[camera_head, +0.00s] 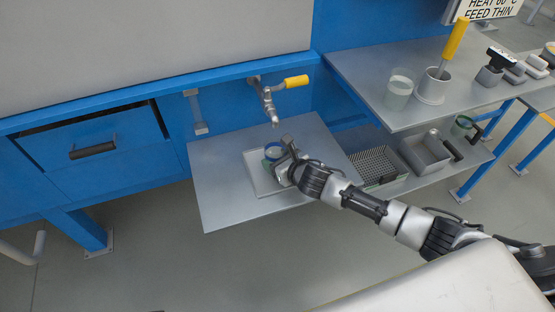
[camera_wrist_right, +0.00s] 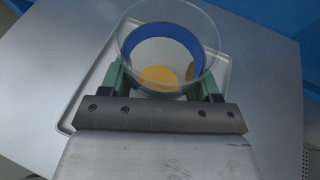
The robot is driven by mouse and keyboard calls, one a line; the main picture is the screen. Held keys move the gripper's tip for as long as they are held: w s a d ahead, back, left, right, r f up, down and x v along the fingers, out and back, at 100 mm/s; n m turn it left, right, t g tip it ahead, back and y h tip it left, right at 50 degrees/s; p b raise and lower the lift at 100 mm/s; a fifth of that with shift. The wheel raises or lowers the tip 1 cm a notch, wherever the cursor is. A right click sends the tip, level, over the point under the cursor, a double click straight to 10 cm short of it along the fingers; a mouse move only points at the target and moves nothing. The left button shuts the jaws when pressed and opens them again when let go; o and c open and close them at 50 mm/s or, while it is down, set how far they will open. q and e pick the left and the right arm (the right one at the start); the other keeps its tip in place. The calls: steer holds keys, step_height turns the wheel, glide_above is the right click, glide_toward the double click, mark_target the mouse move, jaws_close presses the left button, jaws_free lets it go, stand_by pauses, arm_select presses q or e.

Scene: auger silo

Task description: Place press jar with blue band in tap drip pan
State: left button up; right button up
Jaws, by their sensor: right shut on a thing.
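The clear press jar with a blue band (camera_head: 273,152) is at the tap drip pan, in the head view. In the right wrist view the jar (camera_wrist_right: 165,47) is seen from above, with a yellow-orange patch at its bottom. My right gripper (camera_head: 279,163) is shut on the jar, with a green finger on each side. The shallow grey drip pan (camera_head: 253,178) lies on a metal shelf under the tap; its rim also shows in the right wrist view (camera_wrist_right: 72,112). I cannot tell whether the jar's base touches the pan. My left gripper is not in view.
The tap (camera_head: 268,104) with a yellow handle is just behind and above the jar. To the right, a raised metal table (camera_head: 395,62) holds a glass jar (camera_head: 399,90) and a metal pot (camera_head: 433,87). A perforated tray (camera_head: 378,166) sits on the lower shelf. The metal shelf's left part is bare.

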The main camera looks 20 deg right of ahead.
steer(key=shift+f, duration=0.1)
steer(key=o, duration=1)
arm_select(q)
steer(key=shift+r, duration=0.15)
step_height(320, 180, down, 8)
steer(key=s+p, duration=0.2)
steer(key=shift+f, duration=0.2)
arm_select(e)
steer(key=v, duration=1.2)
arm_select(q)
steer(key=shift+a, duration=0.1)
